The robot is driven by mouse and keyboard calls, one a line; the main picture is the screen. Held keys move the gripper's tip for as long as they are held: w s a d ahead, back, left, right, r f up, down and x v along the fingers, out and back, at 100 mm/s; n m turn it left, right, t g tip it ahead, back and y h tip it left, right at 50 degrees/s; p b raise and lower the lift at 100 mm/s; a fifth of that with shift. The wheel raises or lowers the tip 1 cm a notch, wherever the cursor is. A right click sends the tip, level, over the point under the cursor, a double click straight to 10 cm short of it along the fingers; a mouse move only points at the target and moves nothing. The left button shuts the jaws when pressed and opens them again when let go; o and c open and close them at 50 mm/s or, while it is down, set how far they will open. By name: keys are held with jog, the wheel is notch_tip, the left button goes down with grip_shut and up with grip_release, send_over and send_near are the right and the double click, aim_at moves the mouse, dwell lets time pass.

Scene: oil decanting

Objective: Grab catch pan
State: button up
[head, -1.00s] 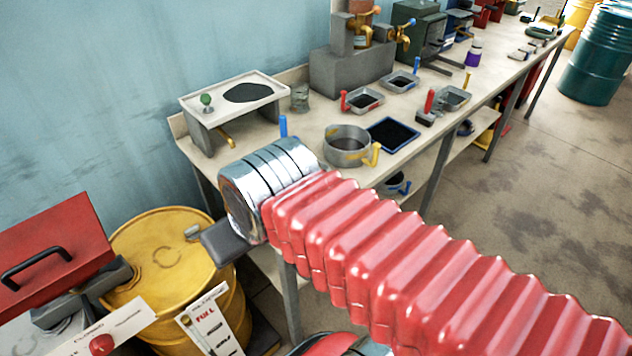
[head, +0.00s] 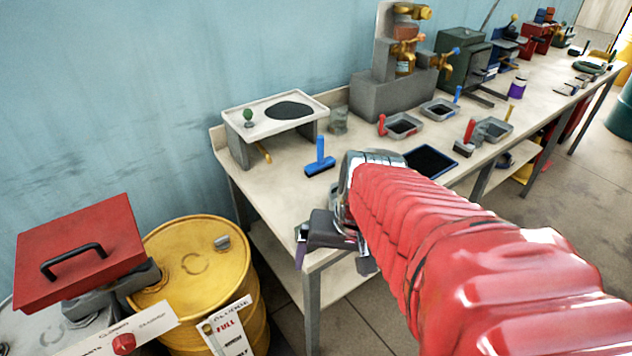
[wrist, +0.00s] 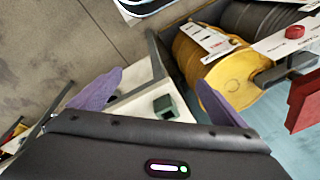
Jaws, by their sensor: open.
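In the head view several small grey rectangular pans lie on the bench: one beside a red handle (head: 402,125), one beside a blue handle (head: 438,110), one farther right (head: 492,130). Which of them is the catch pan I cannot tell. The round grey pan with a yellow handle is hidden behind my arm now. My gripper (head: 330,232) is at the bench's near left corner, away from these pans. In the wrist view my gripper (wrist: 160,88) has its two purple fingers spread, with nothing between them. A small dark green block (wrist: 170,107) shows beyond them, over the pale bench surface.
A white raised tray stand (head: 300,120) and a blue-handled tool (head: 320,165) are on the bench (head: 265,190). A dark blue-rimmed mat (head: 431,160) lies partly behind my arm. A yellow drum (head: 195,265) and a red lid with handle (head: 80,250) stand left.

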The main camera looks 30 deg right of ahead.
jog(key=shift+o, duration=0.3)
jog(key=d+f+m+y, duration=0.3)
jog(key=d+f+m, duration=0.1)
jog(key=m, duration=0.3)
jog(key=shift+s+f, duration=0.35)
jog(key=shift+f, duration=0.3)
jog(key=w+d+m+t+h, duration=0.1)
jog(key=w+d+m+t, duration=0.2)
jog(key=d+m+t, duration=0.2)
jog(key=w+d+m+t+h, duration=0.1)
jog(key=w+d+m+t, duration=0.2)
jog(key=d+m, duration=0.9)
jog(key=m+t, duration=0.3)
jog(key=m, duration=0.1)
jog(key=shift+d+h, duration=0.3)
jog(key=shift+w, duration=0.2)
jog(key=shift+x, duration=4.2)
